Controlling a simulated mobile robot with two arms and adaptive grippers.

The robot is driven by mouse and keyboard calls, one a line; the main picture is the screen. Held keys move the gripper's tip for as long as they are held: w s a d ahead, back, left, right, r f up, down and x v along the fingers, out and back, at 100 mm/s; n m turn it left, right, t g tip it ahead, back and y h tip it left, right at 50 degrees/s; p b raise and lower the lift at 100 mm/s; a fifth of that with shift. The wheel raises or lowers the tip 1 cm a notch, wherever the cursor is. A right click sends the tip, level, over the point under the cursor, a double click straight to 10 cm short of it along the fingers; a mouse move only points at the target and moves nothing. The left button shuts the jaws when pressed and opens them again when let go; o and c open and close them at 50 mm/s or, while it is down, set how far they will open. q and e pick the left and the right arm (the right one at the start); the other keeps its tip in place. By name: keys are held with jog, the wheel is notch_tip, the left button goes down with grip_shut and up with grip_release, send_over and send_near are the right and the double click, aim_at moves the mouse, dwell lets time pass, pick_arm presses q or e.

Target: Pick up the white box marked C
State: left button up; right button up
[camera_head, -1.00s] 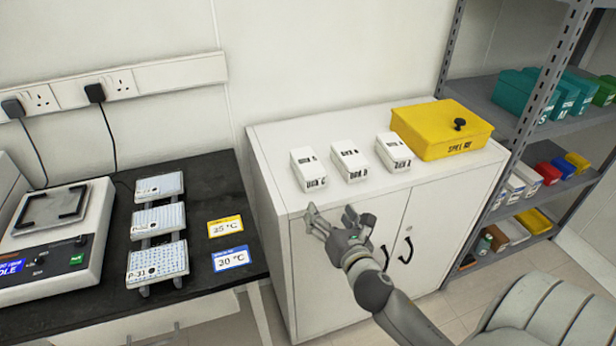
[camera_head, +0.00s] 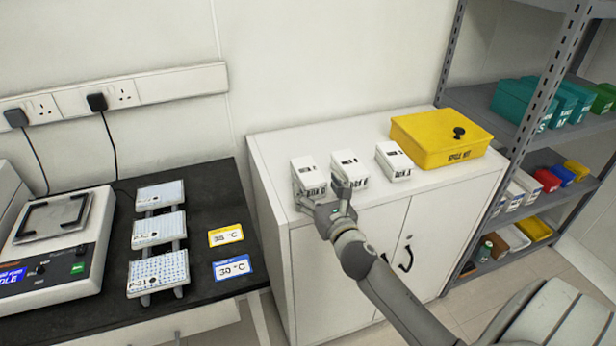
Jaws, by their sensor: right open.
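Three small white boxes stand in a row on the white cabinet top. The leftmost white box (camera_head: 309,172) has front lettering that seemed to end in C a second ago; my gripper now partly covers its front. The middle white box (camera_head: 350,164) and the right white box (camera_head: 394,159) stand beside it, their letters too small to read surely. My right gripper (camera_head: 320,194) is open at the front of the leftmost box, one finger near each side. Whether the fingers touch it I cannot tell. My left gripper is not in view.
A yellow lidded box (camera_head: 440,140) stands right of the row on the cabinet (camera_head: 345,270). A dark bench (camera_head: 205,285) at left carries a device and several well plates. A metal shelf rack (camera_head: 545,135) with coloured boxes stands at right.

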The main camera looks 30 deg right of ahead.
aim_at(312, 176)
jog(key=shift+x, duration=1.9)
jog(key=shift+r, duration=0.1)
jog(key=shift+c, duration=0.3)
jog(key=c, duration=1.2)
